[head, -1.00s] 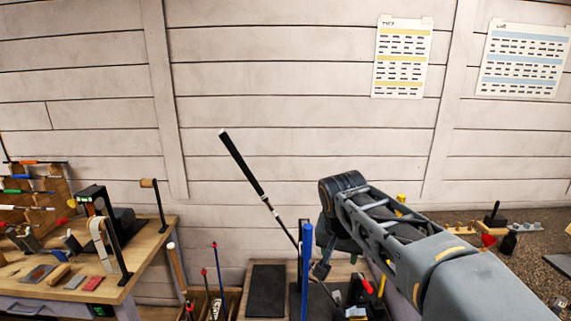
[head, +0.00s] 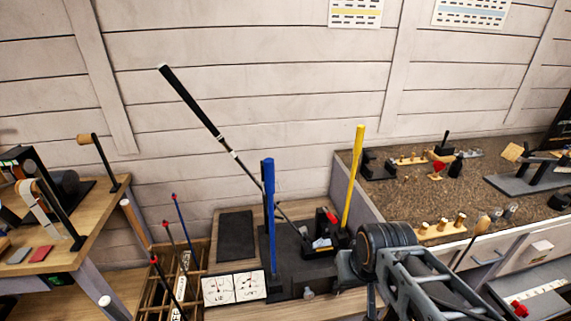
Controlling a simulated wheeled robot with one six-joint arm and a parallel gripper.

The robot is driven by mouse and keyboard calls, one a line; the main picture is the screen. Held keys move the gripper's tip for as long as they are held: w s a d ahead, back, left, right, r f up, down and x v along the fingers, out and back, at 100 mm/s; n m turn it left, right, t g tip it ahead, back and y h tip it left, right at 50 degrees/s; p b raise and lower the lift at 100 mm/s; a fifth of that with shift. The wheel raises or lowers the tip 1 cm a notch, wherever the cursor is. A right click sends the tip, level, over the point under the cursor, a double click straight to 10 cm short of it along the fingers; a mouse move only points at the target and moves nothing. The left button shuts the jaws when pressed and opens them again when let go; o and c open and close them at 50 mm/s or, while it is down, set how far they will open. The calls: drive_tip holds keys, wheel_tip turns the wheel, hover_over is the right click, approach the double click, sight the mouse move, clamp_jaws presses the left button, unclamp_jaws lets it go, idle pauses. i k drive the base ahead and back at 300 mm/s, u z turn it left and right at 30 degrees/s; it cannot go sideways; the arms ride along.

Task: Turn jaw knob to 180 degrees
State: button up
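A black clamping fixture (head: 292,243) stands on the bench in the middle. A tilted golf club with a black grip (head: 190,100) rises from it toward the upper left. A small red-topped part (head: 331,217) shows on the fixture; I cannot tell whether it is the jaw knob, and its angle is too small to read. A blue upright handle (head: 269,205) and a yellow one (head: 354,175) flank it. My arm comes in from the lower right, just right of the fixture. Its fingertips do not show, so I cannot see my gripper.
A speckled counter (head: 430,190) with small tools lies right. The wall behind is bare below the posters.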

sight(308, 294)
drive_tip(key=z, duration=0.6)
drive_tip(key=k, duration=0.65)
drive_tip(key=u, duration=0.95)
drive_tip(key=i, duration=0.45)
drive_tip(key=z, duration=1.3)
drive_tip(key=k, duration=0.75)
drive_tip(key=u, duration=1.45)
